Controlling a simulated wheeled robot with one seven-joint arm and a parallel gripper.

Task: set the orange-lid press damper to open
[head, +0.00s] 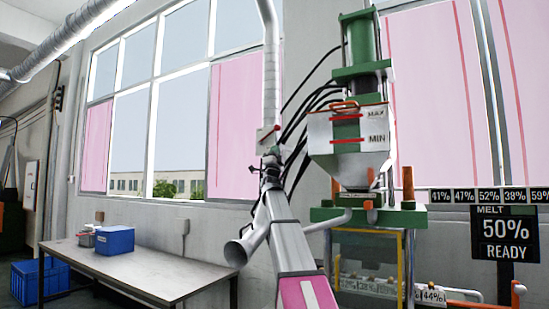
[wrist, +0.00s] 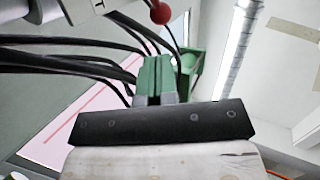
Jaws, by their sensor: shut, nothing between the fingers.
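The press has a pale hopper (head: 348,150) with an orange handle on its lid (head: 345,106). Left of it a silver duct (head: 271,70) comes down and carries a small pale plate with a red part (head: 268,135), which looks like the damper. In the wrist view a red ball knob (wrist: 160,12) hangs at the top edge, beside a white plate (wrist: 85,8) with a letter T; the rest is cut off. I cannot read the damper's setting. My gripper (head: 270,158) is just below the plate. In the wrist view its fingers (wrist: 157,65) are shut and empty, apart from the knob.
Black hoses (head: 318,98) run between the duct and the press, close to my gripper. An open-ended pipe (head: 240,250) is beside my arm. A grey table (head: 150,270) with a blue box (head: 114,239) stands at left. A screen (head: 505,232) reads MELT 50% READY.

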